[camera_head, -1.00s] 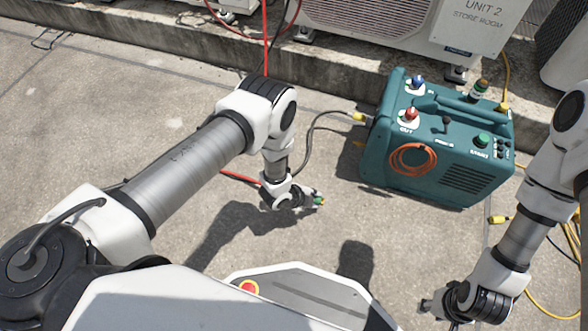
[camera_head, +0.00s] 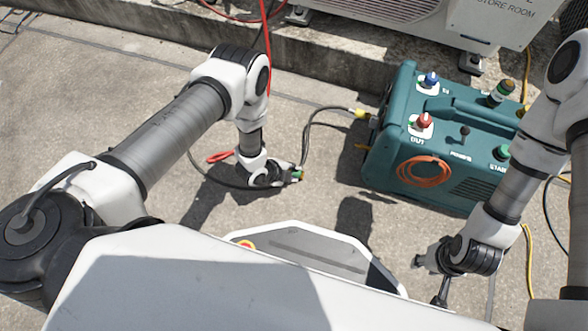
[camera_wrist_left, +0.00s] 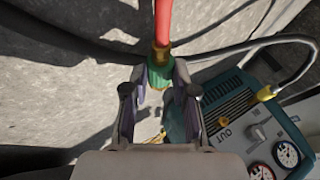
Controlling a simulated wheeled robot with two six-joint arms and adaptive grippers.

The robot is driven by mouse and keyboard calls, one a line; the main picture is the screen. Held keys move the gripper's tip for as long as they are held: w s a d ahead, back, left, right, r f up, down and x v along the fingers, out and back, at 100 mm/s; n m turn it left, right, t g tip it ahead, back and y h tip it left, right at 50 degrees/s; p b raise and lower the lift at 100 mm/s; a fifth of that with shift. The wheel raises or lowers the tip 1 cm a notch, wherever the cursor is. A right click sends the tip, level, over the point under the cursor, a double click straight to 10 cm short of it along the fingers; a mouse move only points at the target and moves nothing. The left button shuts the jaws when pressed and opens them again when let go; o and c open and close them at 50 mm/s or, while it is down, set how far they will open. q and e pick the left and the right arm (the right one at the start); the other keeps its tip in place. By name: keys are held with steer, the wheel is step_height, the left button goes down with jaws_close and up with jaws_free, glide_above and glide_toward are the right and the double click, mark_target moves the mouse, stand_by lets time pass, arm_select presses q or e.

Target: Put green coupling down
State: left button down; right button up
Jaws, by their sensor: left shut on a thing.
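The green coupling (camera_wrist_left: 160,73) is a short green collar with a brass fitting on a red hose in the left wrist view. My left gripper (camera_wrist_left: 160,103) is shut on it, one finger on each side. In the head view the left gripper (camera_head: 291,176) is low over the concrete, left of the teal machine, with the coupling (camera_head: 299,175) a small green spot at its tips. Whether the coupling touches the ground cannot be told. My right gripper (camera_head: 428,276) is in front of the machine, its fingers apart and empty.
The teal machine (camera_head: 385,160) has knobs on top and an orange coil on its side; its gauges (camera_wrist_left: 286,153) show in the wrist view. A dark hose with a yellow end (camera_head: 361,113) runs from it past my left gripper. Bare concrete (camera_head: 320,220) lies between gripper and machine.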

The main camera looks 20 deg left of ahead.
arm_select(q)
steer(key=shift+f+b, duration=0.4)
steer(key=shift+f, duration=0.05)
steer(key=shift+f, duration=0.1)
steer(key=c, duration=1.2)
jaws_free()
steer(key=shift+f, duration=0.15)
steer(key=shift+w, duration=0.1)
